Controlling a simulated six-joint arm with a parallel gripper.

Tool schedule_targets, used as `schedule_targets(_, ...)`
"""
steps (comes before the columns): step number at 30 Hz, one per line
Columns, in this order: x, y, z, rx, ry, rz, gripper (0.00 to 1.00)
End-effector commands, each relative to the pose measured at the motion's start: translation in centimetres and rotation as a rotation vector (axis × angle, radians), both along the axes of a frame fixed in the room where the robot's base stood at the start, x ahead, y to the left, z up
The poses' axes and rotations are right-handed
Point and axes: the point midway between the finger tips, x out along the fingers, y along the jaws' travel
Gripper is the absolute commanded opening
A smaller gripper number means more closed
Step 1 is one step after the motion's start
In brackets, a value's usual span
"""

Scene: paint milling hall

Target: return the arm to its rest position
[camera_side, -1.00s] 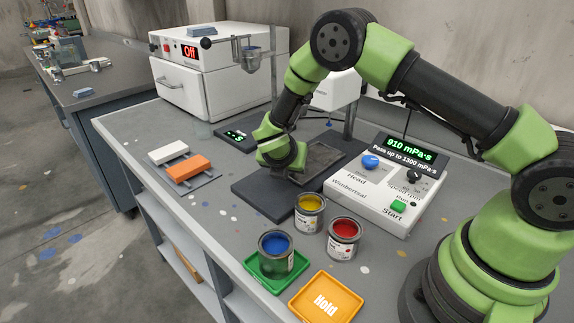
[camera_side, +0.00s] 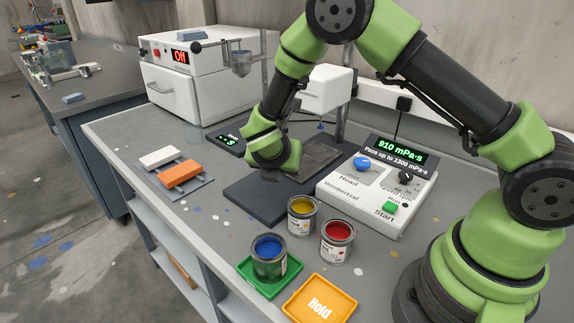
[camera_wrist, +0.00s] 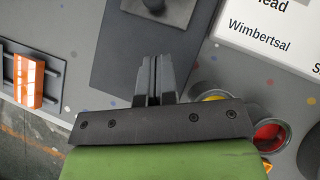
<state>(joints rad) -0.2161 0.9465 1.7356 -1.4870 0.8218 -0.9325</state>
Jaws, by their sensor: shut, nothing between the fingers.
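My gripper (camera_wrist: 156,80) points down in the wrist view, its two dark fingers together with nothing between them. In the side view my arm reaches from the right over the bench, elbow raised. My green wrist (camera_side: 272,148) hangs low over the dark base plate (camera_side: 262,200) of the viscometer, and hides most of the fingers. The plate also shows ahead of the fingers in the wrist view (camera_wrist: 125,60). A dark part (camera_wrist: 155,10) lies on it at the top edge.
The white control box (camera_side: 345,205), reading 910 mPa·s nearby, stands right of the plate. Yellow (camera_side: 302,215), red (camera_side: 337,242) and blue (camera_side: 269,257) paint cans stand in front, blue on a green tray (camera_side: 248,277). An orange Hold tray (camera_side: 345,308) and a block rack (camera_side: 200,188) are nearby.

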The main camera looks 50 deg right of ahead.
Motion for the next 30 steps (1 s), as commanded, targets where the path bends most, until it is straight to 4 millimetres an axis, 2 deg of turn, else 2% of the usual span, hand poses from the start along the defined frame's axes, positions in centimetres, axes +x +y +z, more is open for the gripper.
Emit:
schedule_targets(1, -0.3, 0.8, 1.0, 0.001, -0.005, 0.004, 0.00)
schedule_targets(6, -1.3, 2.6, 3.5, 0.001, -0.003, 0.004, 0.00)
schedule_targets(12, -1.9, 3.6, 5.0, 0.008, -0.007, -0.010, 0.00)
schedule_targets(15, -2.5, 3.3, 6.5, 0.054, -0.049, -0.088, 0.00)
schedule_targets(20, -5.2, 2.2, 11.1, 0.244, -0.214, -0.410, 0.00)
schedule_targets(24, -9.0, 1.5, 15.1, 0.471, -0.383, -0.774, 0.00)
schedule_targets(30, -14.7, 1.8, 19.3, 0.816, -0.580, -1.280, 0.00)
